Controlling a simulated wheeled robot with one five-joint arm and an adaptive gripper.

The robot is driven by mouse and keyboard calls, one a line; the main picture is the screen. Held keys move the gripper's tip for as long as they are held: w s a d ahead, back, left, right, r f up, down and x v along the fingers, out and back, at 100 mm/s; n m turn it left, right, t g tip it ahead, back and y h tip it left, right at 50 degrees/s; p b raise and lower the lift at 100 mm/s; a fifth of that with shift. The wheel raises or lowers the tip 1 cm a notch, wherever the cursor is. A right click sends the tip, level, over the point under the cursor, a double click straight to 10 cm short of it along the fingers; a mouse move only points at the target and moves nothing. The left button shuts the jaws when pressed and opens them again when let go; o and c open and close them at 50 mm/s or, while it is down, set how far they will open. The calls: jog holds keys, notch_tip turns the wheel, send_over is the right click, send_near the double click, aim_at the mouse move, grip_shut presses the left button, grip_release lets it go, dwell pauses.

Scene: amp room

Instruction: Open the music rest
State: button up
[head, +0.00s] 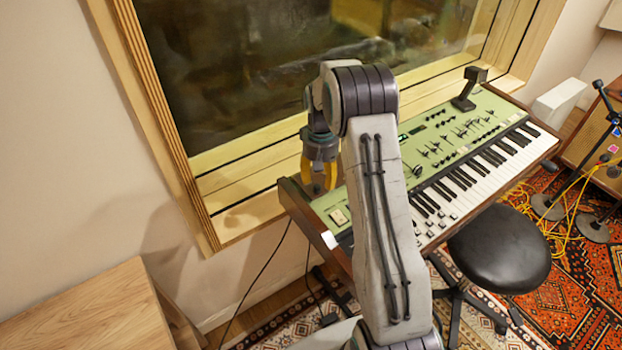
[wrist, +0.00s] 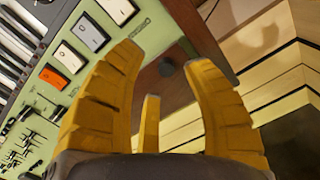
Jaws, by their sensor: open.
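The keyboard (head: 380,190) is a green-panelled synthesizer with wooden ends, below the window. A dark angled piece (head: 468,88) stands up at its far back edge; I cannot tell whether it is the music rest, and no other rest is clearly visible. My gripper (head: 319,176) is over the near left end of the keyboard, yellow fingers pointing down. In the wrist view my gripper (wrist: 165,85) has its fingers spread, with nothing between them.
The wooden window frame and sill (head: 235,205) run close behind the keyboard. A black round stool (head: 500,245) stands in front of it. A wooden top (head: 90,310) is at lower left.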

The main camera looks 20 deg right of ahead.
aim_at(318, 185)
jog(key=shift+w+d+r+t, duration=0.1)
jog(key=shift+w+r+t, duration=0.1)
jog(key=shift+w, duration=0.4)
jog(key=shift+w+d+r+t, duration=0.1)
jog(key=shift+w+r, duration=0.1)
jog(key=shift+w, duration=0.4)
jog(key=shift+s+f+p, duration=0.1)
jog(key=shift+f+p, duration=0.3)
jog(key=shift+f, duration=3.05)
jog(key=shift+o, duration=0.2)
grip_shut()
